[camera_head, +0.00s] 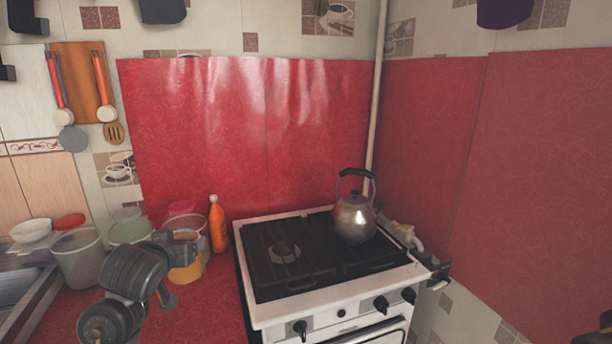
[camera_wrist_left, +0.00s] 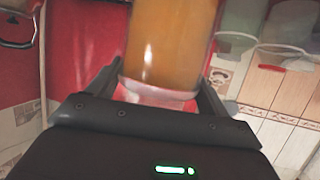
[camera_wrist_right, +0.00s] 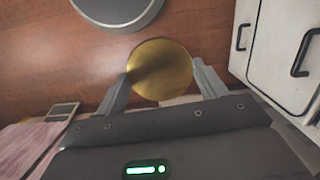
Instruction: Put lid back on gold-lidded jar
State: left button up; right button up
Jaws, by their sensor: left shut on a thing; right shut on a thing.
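A clear jar with orange contents (camera_wrist_left: 168,45) is between the fingers of my left gripper (camera_wrist_left: 160,88), which is shut on it. What looks like the same jar (camera_head: 186,268) shows in the head view behind my left arm, above the red counter left of the stove. Its mouth is hidden in the left wrist view. The round gold lid (camera_wrist_right: 161,70) is between the fingertips of my right gripper (camera_wrist_right: 161,76), which is shut on it. The lid is apart from the jar. In the head view only a dark bit of my right arm shows at the lower right edge.
An orange bottle (camera_head: 217,224) stands beside the white stove (camera_head: 262,312), which bears a metal kettle (camera_head: 354,218). White cabinet fronts (camera_wrist_right: 285,55) show in the right wrist view.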

pick_arm(q)
jog(key=s+d+m+h, duration=0.1)
jog(key=s+d, duration=0.5)
jog(key=s, duration=0.1)
jog(key=shift+s+d+f+h, duration=0.25)
jog(key=shift+s+h, duration=0.05)
jog(key=shift+s, duration=0.1)
pick_arm(e)
jog(key=w+r+n, duration=0.2)
jog(key=w+r, duration=1.3)
jog(key=shift+w+a+n, duration=0.15)
jog(key=shift+n, duration=0.25)
pick_arm(q)
jog(key=s+d+f+m+h, duration=0.2)
jog(key=s+d+f, duration=0.2)
jog(key=d, duration=0.4)
jog(key=s+d+f+m+h, duration=0.1)
jog(key=s+d+f+h, duration=0.1)
jog(key=s+d+f, duration=0.2)
jog(key=shift+s+d+f+m, duration=0.25)
jog(key=shift+d+f+m, duration=0.15)
jog(key=shift+d+f, duration=1.4)
jog(key=shift+d+r, duration=0.35)
jog(key=shift+d, duration=0.05)
